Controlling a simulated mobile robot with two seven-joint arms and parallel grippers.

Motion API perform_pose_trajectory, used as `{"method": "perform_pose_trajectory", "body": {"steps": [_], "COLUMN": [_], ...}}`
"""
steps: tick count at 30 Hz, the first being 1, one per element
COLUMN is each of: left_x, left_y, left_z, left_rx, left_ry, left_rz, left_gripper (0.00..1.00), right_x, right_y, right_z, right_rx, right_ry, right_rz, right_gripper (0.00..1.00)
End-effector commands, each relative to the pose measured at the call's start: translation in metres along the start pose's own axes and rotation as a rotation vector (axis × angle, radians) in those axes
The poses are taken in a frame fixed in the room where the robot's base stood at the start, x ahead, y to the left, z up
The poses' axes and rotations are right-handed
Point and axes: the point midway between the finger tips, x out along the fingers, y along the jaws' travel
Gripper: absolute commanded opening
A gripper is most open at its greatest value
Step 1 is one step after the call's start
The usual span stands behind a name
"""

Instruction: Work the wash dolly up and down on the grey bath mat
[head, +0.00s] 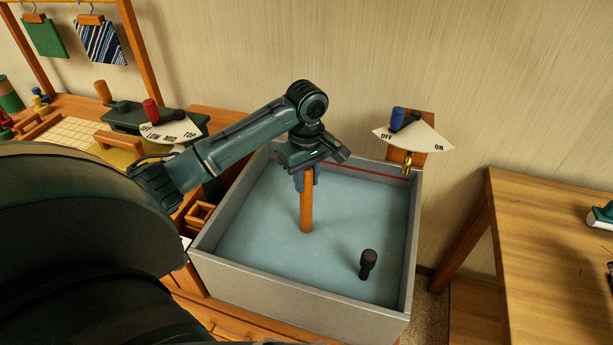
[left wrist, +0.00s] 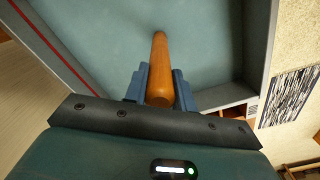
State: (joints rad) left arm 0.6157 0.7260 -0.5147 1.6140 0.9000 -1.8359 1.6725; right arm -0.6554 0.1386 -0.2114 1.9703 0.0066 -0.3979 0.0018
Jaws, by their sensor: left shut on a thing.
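My left gripper (head: 306,175) is above the middle of a grey square tub (head: 290,298). Its blue fingers are shut on the upper end of an orange wooden handle, which I take for the wash dolly (head: 306,212). The handle stands nearly upright, its lower end meeting the blue-grey surface in the tub; anything below that is hidden. In the left wrist view the handle (left wrist: 159,70) runs out from between the fingers (left wrist: 160,88). I cannot make out a separate bath mat. My right gripper is not in view.
A dark knobbed peg (head: 368,264) stands near the tub's front right. A brass tap (head: 408,160) and an OFF/ON dial (head: 420,138) are at the back right corner. A LOW/MID/TOP dial (head: 172,131) stands left. A wooden table (head: 555,220) is at right.

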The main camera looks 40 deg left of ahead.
Motion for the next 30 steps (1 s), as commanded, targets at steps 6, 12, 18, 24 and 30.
{"method": "perform_pose_trajectory", "body": {"steps": [6,12,18,24,30], "left_x": [0.007,0.001,-0.025,-0.052,-0.080], "left_y": [0.000,0.001,0.001,0.001,0.001], "left_z": [0.000,0.000,0.000,0.000,-0.001], "left_rx": [0.000,0.000,0.001,0.000,-0.001], "left_ry": [0.000,0.001,0.000,0.001,0.004], "left_rz": [0.001,0.003,0.006,0.006,0.005], "left_gripper": [0.00,0.00,0.00,0.00,0.00], "right_x": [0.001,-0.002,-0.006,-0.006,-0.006], "right_y": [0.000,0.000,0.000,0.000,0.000], "right_z": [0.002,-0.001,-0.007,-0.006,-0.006], "right_rx": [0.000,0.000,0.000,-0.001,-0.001], "right_ry": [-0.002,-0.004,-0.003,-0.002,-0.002], "right_rz": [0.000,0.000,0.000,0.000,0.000], "right_gripper": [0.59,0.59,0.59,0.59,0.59]}}
